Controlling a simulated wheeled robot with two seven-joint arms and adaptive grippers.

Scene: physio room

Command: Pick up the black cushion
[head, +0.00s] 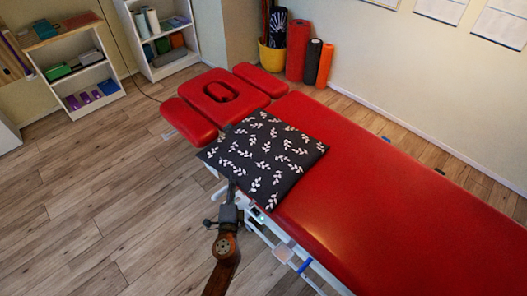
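The black cushion (263,158) has a white leaf pattern. It lies across the red treatment table (370,210), just below the headrest end, and its left part overhangs the table's edge. My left gripper (232,192) is at the cushion's near left edge, its arm coming up from the bottom of the head view. Its fingertips seem hidden by the cushion, so I cannot tell whether they are open or shut on it. My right gripper is not in view.
The table's red headrest (220,93) has a face hole and two side pads. White shelves (78,62) stand at the back left. A yellow bucket (271,56) and rolled mats (299,50) stand by the wall. The wooden floor (95,200) at left is clear.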

